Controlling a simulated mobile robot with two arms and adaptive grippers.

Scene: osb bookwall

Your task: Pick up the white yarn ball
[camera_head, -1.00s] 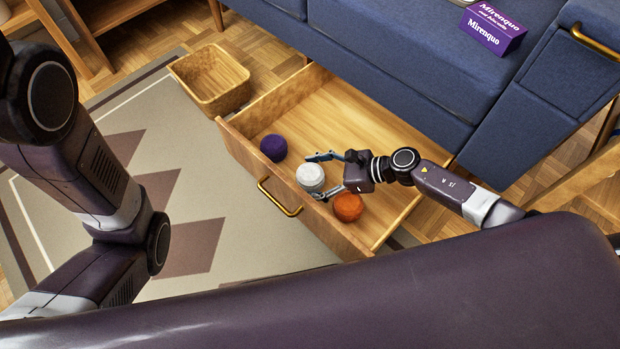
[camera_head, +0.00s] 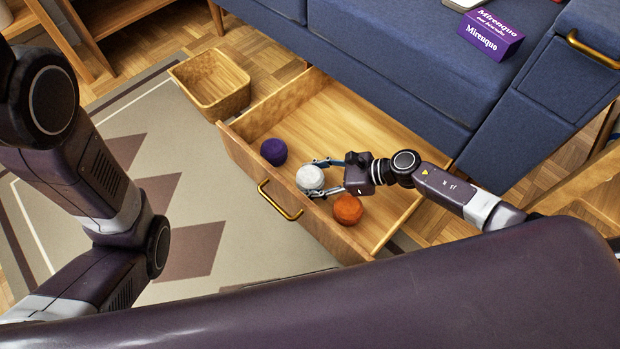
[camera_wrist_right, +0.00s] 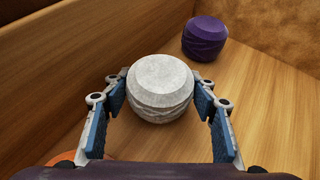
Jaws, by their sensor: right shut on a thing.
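The white yarn ball (camera_head: 310,178) is in the open wooden drawer (camera_head: 345,125), close to its front wall. It also shows in the right wrist view (camera_wrist_right: 160,88), between the two fingers. My right gripper (camera_head: 317,177) is shut on the white ball, with one blue-padded finger on each side; the gripper also shows in the right wrist view (camera_wrist_right: 160,105). Whether the ball touches the drawer floor I cannot tell. My left arm comes in from the left, and its gripper is out of view.
A purple yarn ball (camera_head: 274,151) lies left of the white one, and an orange ball (camera_head: 348,209) lies right of it, just below my right gripper. A wicker basket (camera_head: 210,83) stands left of the drawer. The blue sofa (camera_head: 400,60) rises behind, with a purple box (camera_head: 490,35) on it.

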